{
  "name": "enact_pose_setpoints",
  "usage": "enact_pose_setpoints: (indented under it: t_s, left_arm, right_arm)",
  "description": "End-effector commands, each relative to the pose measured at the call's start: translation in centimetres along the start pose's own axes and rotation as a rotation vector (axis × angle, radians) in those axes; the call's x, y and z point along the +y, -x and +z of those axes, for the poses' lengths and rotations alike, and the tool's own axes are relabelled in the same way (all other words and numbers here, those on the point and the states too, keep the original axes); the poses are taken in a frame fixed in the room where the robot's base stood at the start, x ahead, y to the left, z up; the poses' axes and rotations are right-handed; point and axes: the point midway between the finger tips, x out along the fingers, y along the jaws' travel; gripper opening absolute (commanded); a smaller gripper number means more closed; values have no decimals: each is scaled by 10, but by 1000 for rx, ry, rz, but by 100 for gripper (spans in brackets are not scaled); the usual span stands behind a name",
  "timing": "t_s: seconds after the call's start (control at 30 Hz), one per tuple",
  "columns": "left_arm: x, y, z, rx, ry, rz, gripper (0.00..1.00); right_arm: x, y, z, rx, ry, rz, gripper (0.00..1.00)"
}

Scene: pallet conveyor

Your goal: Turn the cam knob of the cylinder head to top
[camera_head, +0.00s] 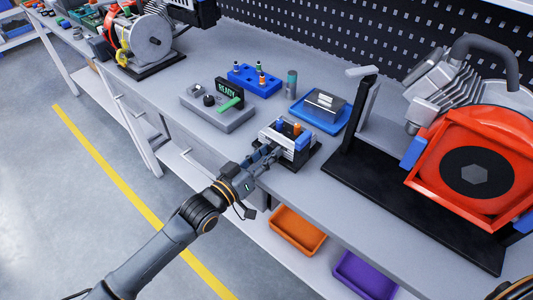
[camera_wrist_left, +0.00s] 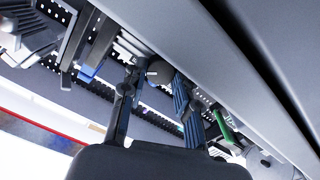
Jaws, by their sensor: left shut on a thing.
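The cylinder head (camera_head: 299,152) is a small silver block on a dark base near the front edge of the bench. Blue and orange pieces stand on its top. My left gripper (camera_head: 264,158) is against its front left side, shut on the cam knob. In the wrist view the dark round cam knob (camera_wrist_left: 159,71) shows between the two fingers of the left gripper (camera_wrist_left: 155,85). In the head view the fingers hide the knob, and I cannot tell which way it points.
A grey control box (camera_head: 218,112) with a green handle and a "READY" display stands to the left. Behind are a blue rack (camera_head: 254,81) and a blue tray (camera_head: 318,117). A large red engine (camera_head: 471,170) stands to the right. Orange (camera_head: 297,231) and purple (camera_head: 363,276) bins sit below.

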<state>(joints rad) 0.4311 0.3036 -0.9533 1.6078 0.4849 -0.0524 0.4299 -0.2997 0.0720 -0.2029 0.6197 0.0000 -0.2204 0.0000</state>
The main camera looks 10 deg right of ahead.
Motion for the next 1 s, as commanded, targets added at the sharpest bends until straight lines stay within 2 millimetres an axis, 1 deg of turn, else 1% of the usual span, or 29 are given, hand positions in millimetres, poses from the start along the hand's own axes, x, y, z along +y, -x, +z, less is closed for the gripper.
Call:
enact_pose_setpoints:
  t_s: [0.27,0.7,1.0]
  left_arm:
    - [0,0,0,-1,-107,0,0]
    - [1,0,0,-1,-428,-1,0]
    - [1,0,0,-1,-572,-1,0]
  right_arm:
    - [7,2,1,-2,2,8,40]
    - [9,7,1,-2,0,11,40]
    - [9,9,1,-1,0,11,40]
